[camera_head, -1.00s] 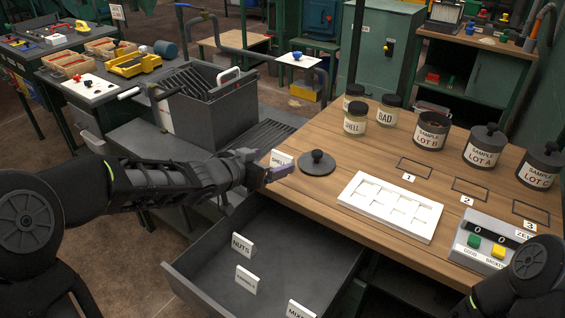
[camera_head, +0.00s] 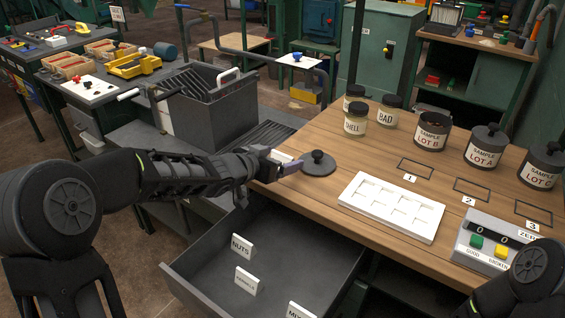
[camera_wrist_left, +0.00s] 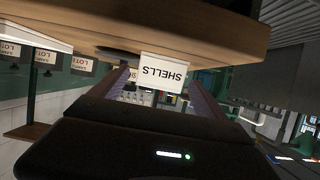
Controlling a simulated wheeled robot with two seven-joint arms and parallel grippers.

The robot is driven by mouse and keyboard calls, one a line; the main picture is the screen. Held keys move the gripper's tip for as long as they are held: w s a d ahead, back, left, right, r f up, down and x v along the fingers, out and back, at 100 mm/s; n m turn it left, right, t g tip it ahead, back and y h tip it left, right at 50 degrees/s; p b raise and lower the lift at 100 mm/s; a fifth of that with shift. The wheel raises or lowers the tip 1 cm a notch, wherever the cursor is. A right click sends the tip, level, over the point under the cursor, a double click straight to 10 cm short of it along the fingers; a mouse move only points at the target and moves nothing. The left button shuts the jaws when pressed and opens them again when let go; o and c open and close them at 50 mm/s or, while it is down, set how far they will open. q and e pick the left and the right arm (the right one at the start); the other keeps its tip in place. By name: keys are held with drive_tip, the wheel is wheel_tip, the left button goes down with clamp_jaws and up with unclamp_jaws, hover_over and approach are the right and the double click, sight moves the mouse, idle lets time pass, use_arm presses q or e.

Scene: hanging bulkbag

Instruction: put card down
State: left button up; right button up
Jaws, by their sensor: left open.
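The white SHELLS card (camera_head: 283,157) stands near the left edge of the wooden table (camera_head: 330,200), partly hidden by my left gripper (camera_head: 286,164) in the head view. In the left wrist view the card (camera_wrist_left: 163,73) shows its printed face upside down, between the fingers of my left gripper (camera_wrist_left: 162,88). The fingers are open, one on each side of the card. A dark round lid with a knob (camera_head: 318,164) lies just right of the card. My right gripper is out of view; only part of my right arm shows at lower right.
An open grey drawer (camera_head: 345,275) with several standing cards, one reading NUTS (camera_head: 242,246), is below the table edge. A white tray (camera_head: 392,207), jars including BAD (camera_head: 388,111), dark pots and a button box (camera_head: 487,243) stand on the table.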

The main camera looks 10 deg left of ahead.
use_arm(q)
drive_tip(key=shift+c, duration=0.5)
drive_tip(key=c, duration=1.5)
drive_tip(key=shift+o, duration=0.2)
wheel_tip(320, 180, up, 10)
drive_tip(key=p, duration=0.6)
drive_tip(key=shift+p, duration=0.3)
